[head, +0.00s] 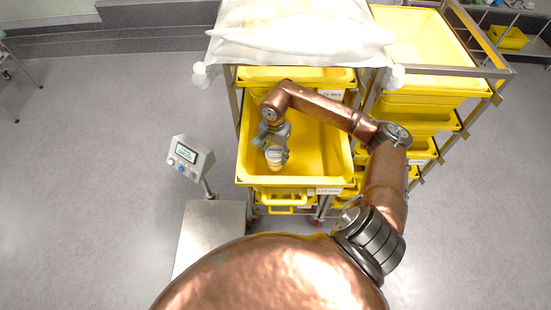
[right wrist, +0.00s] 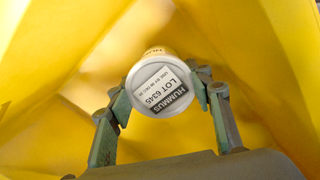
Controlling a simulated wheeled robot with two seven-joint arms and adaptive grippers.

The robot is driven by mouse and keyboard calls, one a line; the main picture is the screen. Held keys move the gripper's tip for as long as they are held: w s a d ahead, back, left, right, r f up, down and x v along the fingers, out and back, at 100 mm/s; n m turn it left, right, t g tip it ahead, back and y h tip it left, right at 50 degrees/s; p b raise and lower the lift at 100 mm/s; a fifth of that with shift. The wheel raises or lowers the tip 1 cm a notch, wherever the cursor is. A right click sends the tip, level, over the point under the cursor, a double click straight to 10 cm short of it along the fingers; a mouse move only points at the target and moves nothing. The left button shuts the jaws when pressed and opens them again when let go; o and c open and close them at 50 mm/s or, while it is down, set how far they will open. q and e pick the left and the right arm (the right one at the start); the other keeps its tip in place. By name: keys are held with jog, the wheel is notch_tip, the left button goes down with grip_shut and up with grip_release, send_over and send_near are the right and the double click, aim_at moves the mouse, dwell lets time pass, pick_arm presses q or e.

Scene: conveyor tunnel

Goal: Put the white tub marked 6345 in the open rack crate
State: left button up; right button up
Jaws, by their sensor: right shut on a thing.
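The white tub (right wrist: 160,88) has a lid label reading HUMMUS, LOT 6345, and it fills the space between the fingers in the right wrist view. In the head view the tub (head: 274,157) is small, with a yellowish side. My right gripper (head: 275,146) is shut on it, one finger on each side. Gripper and tub are over or inside the open yellow rack crate (head: 343,150), which is pulled out of the rack. I cannot tell whether the tub touches the crate floor. My left gripper is not in view.
A white sheet or bag (head: 300,40) covers the rack's top above the crate. More yellow crates (head: 425,40) stand in the rack at the right. A scale with a display (head: 190,157) and a steel plate (head: 210,232) stands at front left.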

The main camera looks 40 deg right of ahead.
notch_tip(320, 180, down, 3)
jog(key=shift+p, duration=0.5)
jog(key=shift+f, duration=0.1)
jog(key=shift+f, duration=0.1)
jog(key=o, duration=1.7)
